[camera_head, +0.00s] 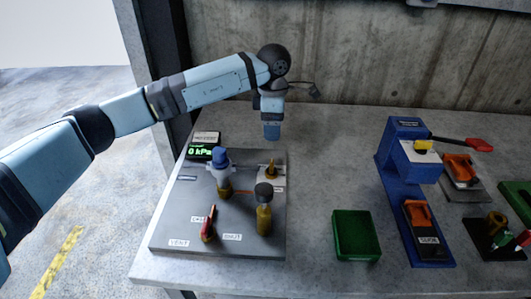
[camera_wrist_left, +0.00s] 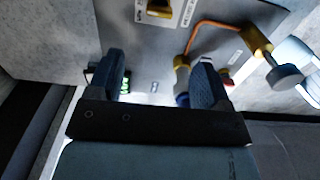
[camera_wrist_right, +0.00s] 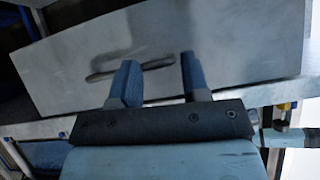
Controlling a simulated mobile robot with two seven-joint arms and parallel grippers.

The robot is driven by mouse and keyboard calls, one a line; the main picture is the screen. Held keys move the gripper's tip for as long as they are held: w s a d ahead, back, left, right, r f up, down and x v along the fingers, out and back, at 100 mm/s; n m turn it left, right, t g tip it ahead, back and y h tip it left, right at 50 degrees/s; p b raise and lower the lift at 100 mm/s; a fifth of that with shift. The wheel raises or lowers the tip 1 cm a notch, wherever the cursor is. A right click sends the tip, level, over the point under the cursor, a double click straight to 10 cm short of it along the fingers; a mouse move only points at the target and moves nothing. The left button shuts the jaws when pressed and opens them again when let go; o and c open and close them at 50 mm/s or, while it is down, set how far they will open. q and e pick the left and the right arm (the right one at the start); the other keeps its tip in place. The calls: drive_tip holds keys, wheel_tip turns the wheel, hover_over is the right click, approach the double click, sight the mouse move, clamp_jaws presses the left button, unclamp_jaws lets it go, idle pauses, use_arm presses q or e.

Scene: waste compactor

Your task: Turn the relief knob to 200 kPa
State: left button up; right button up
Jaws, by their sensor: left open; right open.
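A grey panel (camera_head: 170,240) lies on the table and carries a display (camera_head: 199,153) reading 0 kPa. On it stand a blue-topped valve (camera_head: 220,158), a brass fitting with a dark grey round knob (camera_head: 264,192) and a red lever (camera_head: 209,222). I cannot read which label names the relief knob. My left gripper (camera_head: 272,132) points down at the panel's back right edge, apart from the knobs. In the left wrist view it is open and empty; the grey knob (camera_wrist_left: 285,77) shows at right. My right gripper (camera_wrist_right: 160,80) is open and empty, outside the head view.
A green tray (camera_head: 356,236) and a blue press-like stand (camera_head: 405,190) are right of the panel. Red and orange parts (camera_head: 461,169) lie farther right. The table behind the stand is clear. The right wrist view shows a grey plate (camera_wrist_right: 225,45) with a dark handle.

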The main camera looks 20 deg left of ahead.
sight(272, 163)
use_arm(q)
wheel_tip(272, 163, down, 14)
drive_tip(key=shift+r, duration=0.25)
idle(0.3)
drive_tip(key=c, duration=0.9)
